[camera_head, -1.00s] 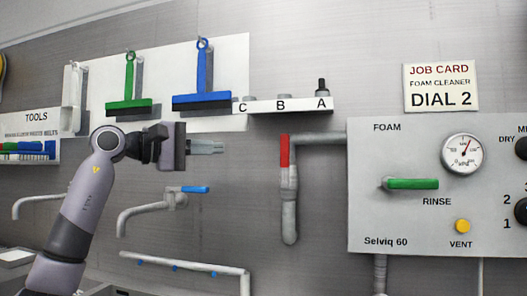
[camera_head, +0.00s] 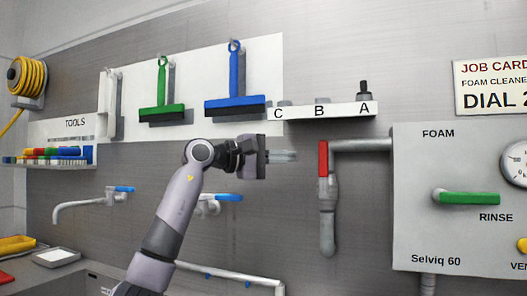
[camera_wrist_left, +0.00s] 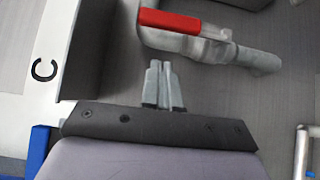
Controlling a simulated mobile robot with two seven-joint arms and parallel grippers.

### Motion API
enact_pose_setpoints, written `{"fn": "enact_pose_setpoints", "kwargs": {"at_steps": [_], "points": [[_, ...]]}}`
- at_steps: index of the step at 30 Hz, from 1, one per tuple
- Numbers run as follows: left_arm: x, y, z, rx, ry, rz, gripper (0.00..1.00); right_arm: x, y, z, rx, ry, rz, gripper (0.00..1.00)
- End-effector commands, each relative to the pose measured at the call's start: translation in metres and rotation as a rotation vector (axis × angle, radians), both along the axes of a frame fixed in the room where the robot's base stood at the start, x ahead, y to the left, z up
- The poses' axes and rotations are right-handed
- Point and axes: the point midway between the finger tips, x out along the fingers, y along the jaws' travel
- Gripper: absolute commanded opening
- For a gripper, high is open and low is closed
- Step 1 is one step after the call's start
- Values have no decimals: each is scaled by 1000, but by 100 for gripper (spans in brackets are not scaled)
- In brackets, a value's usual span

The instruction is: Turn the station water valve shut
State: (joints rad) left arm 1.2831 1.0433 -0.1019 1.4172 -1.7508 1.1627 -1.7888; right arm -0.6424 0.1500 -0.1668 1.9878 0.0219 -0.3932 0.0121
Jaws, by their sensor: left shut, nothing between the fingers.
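The water valve has a red lever handle (camera_head: 323,159) that stands upright on a grey pipe (camera_head: 327,215) left of the foam panel. In the left wrist view the red handle (camera_wrist_left: 183,21) lies across the top, with the grey pipe elbow (camera_wrist_left: 215,47) beside it. My left gripper (camera_head: 293,155) is shut and empty, pointing right, a short way left of the red handle and apart from it. Its closed fingertips (camera_wrist_left: 161,66) show below the handle in the left wrist view. My right gripper is not in view.
The foam panel (camera_head: 430,240) with a green lever (camera_head: 470,198) is at the right. A shelf (camera_head: 330,111) marked C, B, A is above the valve. Blue-handled taps (camera_head: 228,198) and a white rail (camera_head: 225,276) are below. Green (camera_head: 162,110) and blue (camera_head: 235,100) squeegees hang behind my arm.

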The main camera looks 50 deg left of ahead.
Motion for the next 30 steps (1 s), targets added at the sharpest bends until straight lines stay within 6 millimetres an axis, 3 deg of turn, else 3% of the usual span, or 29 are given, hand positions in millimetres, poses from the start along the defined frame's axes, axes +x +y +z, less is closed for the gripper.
{"fn": "enact_pose_setpoints", "kwargs": {"at_steps": [1,9,23,30], "points": [[8,-5,2,0,0,-4,0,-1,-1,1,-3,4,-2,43],[22,-33,0,2,0,-2,0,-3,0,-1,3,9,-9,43],[23,-37,0,3,1,0,0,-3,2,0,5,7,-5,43],[25,-40,6,48,25,0,0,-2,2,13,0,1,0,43]]}}
